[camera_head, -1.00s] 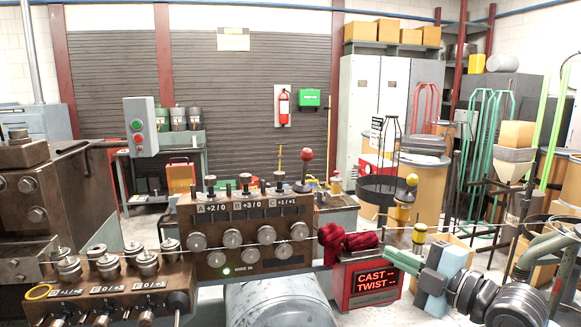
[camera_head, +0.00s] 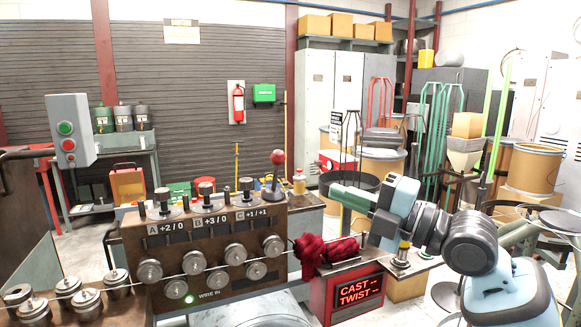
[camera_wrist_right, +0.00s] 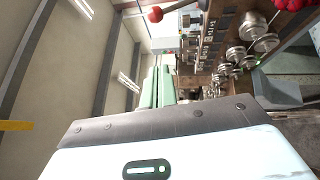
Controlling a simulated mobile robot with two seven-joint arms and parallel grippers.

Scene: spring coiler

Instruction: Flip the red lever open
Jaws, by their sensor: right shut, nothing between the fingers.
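The red lever shows in the head view as a red ball knob (camera_head: 278,157) on a thin dark stem, standing upright at the top right of the brown roller machine (camera_head: 205,225). In the right wrist view the red knob (camera_wrist_right: 155,14) is at the top edge, with its rod running off to the right. My right gripper (camera_head: 340,193) has green fingers held together, empty, and points left. It is right of and lower in the picture than the knob, apart from it. The fingers also show in the wrist view (camera_wrist_right: 158,88). My left gripper is not in view.
Metal rollers line the machine front. A grey box with green and red buttons (camera_head: 70,130) stands at the left.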

